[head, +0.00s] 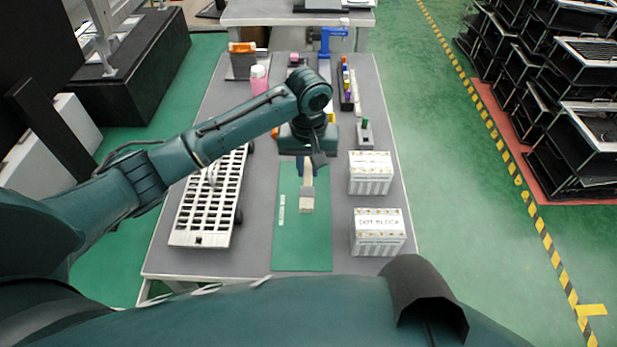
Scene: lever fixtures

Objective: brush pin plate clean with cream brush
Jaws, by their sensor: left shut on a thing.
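My left gripper (309,163) comes in from the left and points down over the green mat (302,248). It is shut on a cream brush (307,195), whose pale block end shows below the fingers. The brush is above the mat; I cannot tell whether it touches it. No plate with pins can be made out for certain. A small grey piece with a green upright part (365,133) stands right of the gripper. My right gripper is not in view.
A white slotted rack (200,238) lies left of the mat. Two white labelled blocks (371,186) (378,245) stand on the right. A pink bottle (259,80), a blue clamp-like stand (326,42) and a dark tray of coloured items (346,92) are farther back.

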